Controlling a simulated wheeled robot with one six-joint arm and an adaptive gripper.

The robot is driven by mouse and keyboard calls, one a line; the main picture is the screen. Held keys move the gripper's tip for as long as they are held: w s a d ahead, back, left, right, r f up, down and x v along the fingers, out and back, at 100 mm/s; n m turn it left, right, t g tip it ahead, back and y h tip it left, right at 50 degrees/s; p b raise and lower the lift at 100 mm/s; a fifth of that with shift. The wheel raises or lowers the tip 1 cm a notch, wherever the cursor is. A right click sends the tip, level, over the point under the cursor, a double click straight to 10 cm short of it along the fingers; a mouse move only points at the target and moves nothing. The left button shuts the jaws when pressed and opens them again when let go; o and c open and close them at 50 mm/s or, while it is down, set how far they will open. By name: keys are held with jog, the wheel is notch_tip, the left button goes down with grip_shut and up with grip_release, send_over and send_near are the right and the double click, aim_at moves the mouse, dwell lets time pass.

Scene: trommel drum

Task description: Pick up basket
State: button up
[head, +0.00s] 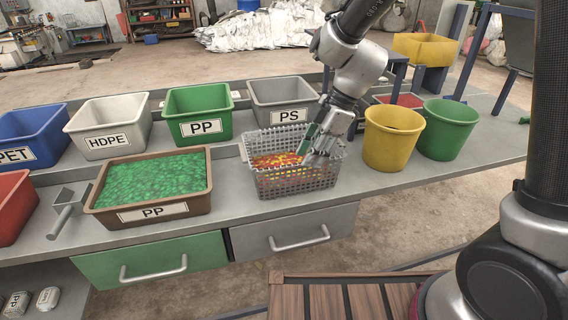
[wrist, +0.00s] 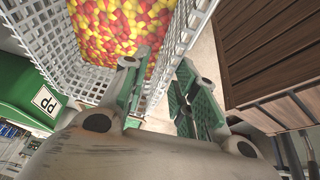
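The grey lattice basket (head: 290,182) stands on the workbench at its front edge, just right of the brown PP tray. It holds red and yellow pellets. My gripper (head: 318,148) reaches down over the basket's right end. In the wrist view, the basket's lattice wall (wrist: 190,22) runs down between my two green-padded fingers (wrist: 160,68). One finger is on the pellet side and the other is outside. The fingers are apart, with a visible gap beside the outer finger. Contact of the inner finger with the wall cannot be told.
The brown PP tray (head: 152,212) of green pellets is left of the basket. A yellow bucket (head: 392,138) and a green bucket (head: 447,130) stand close on the right. Labelled bins, including the grey PS bin (head: 283,100), line the back. A metal scoop (head: 68,208) lies left.

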aim_at(300, 183)
jog(key=x, duration=0.7)
jog(key=shift+s+f, duration=0.15)
jog(key=shift+f, duration=0.05)
grip_shut()
